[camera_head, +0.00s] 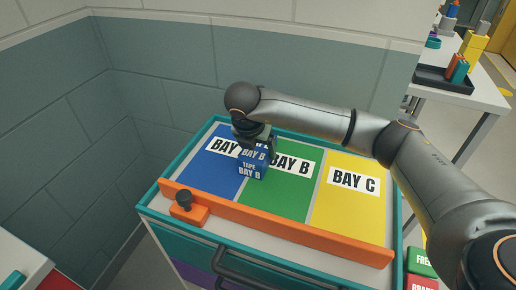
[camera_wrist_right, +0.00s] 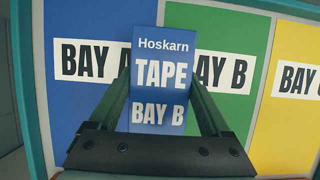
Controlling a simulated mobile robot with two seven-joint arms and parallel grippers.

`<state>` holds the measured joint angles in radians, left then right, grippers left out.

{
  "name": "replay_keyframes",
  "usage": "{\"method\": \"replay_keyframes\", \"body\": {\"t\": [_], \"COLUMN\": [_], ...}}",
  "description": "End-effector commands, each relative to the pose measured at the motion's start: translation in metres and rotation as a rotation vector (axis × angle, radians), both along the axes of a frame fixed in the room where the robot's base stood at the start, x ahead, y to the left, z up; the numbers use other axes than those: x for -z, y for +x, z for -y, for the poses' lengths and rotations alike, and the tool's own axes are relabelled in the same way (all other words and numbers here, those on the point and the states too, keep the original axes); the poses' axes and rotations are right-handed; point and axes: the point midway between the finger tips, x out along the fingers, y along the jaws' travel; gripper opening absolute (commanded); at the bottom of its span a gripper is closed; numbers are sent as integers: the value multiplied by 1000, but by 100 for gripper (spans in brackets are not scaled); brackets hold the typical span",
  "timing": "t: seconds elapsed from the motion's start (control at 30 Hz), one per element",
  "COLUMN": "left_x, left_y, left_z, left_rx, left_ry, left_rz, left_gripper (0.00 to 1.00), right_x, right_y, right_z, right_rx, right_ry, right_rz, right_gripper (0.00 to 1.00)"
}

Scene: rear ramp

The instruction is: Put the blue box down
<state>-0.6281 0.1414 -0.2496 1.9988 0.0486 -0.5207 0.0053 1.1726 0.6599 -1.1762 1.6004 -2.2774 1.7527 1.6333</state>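The blue box (camera_head: 253,162) is labelled "TAPE BAY B". In the head view it appears over the line between the blue bay A panel (camera_head: 205,177) and the green bay B panel (camera_head: 288,190). My right gripper (camera_head: 255,142) is around the box's upper part. In the right wrist view the blue box (camera_wrist_right: 160,75) sits between the two fingers of my right gripper (camera_wrist_right: 160,88), which close on its sides. I cannot tell whether its bottom touches the surface. My left gripper is not in view.
A yellow bay C panel (camera_head: 345,205) lies at the right of the cart top. An orange bar (camera_head: 290,232) runs along the front edge, with a dark knob (camera_head: 184,199) at its left end. A table with a black tray (camera_head: 444,80) stands at the back right. Walls close off the left and back.

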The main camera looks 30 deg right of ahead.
Motion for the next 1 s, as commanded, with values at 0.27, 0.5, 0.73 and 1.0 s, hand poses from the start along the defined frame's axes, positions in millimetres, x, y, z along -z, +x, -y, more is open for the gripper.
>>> {"method": "replay_keyframes", "body": {"t": [0.27, 0.5, 0.73, 1.0], "left_x": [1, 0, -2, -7], "left_y": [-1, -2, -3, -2], "left_z": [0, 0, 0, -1], "left_rx": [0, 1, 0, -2], "left_ry": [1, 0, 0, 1], "left_rz": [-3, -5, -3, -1], "left_gripper": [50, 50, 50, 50], "right_x": [0, -8, -49, -98], "right_y": [0, -1, -11, -25], "right_z": [0, -2, -15, -30], "right_rx": [0, -1, -3, -2], "right_ry": [1, 0, 1, -1], "right_rz": [1, 2, 6, 4], "right_gripper": [100, 100, 100, 100]}}
